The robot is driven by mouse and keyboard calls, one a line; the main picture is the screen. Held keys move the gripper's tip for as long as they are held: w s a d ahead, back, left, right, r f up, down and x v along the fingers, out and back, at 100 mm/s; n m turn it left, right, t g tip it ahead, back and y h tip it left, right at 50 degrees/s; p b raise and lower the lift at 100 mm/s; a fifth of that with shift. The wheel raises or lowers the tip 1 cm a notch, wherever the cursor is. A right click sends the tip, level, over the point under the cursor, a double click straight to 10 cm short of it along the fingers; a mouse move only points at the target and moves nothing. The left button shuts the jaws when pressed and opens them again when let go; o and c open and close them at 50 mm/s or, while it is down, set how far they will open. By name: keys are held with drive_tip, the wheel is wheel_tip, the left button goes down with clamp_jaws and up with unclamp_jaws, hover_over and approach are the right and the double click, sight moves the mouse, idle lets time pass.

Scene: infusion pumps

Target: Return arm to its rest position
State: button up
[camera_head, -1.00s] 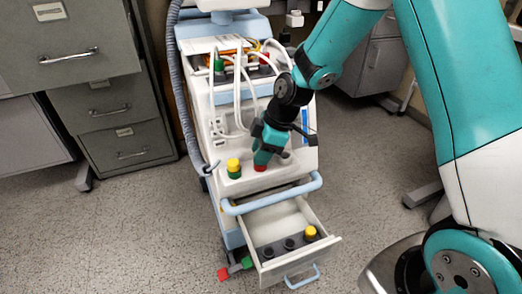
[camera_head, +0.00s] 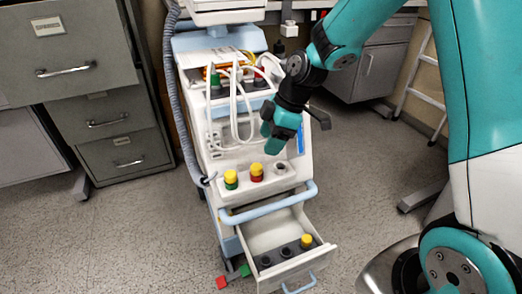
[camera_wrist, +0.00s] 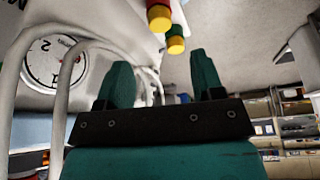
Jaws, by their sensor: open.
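My gripper (camera_head: 272,140) is in front of the cart's upright panel, above the shelf that holds the pumps. In the wrist view my gripper (camera_wrist: 163,88) has its two teal fingers apart with nothing between them. A yellow-topped green pump (camera_head: 231,179) and a yellow-topped red pump (camera_head: 256,172) stand upright on the shelf, below and apart from my gripper. Both also show in the wrist view, the red one (camera_wrist: 159,15) and the green one (camera_wrist: 175,38). An empty round socket (camera_head: 280,168) is right of the red pump.
The cart's drawer (camera_head: 325,251) is pulled out, with a yellow-topped piece (camera_head: 306,241) in its row of sockets. White tubes (camera_head: 235,110) hang close to my gripper. Grey filing cabinets (camera_head: 95,110) stand at left.

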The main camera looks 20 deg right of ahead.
drive_tip(key=w+p+v, duration=0.1)
drive_tip(key=p+v, duration=0.1)
drive_tip(key=v, duration=0.7)
drive_tip(key=s+a+r+m, duration=0.2)
drive_tip(key=s+a+m, duration=0.15)
drive_tip(key=s, duration=0.45)
drive_tip(key=s+a+r+m+g, duration=0.15)
drive_tip(key=s+a, duration=0.25)
drive_tip(key=s, duration=0.4)
drive_tip(key=s+a+r+m, duration=0.3)
drive_tip(key=s+a, duration=0.1)
drive_tip(key=s, duration=0.4)
wheel_tip(320, 180, up, 26)
drive_tip(key=p, duration=2.6)
drive_tip(key=shift+d, duration=0.2)
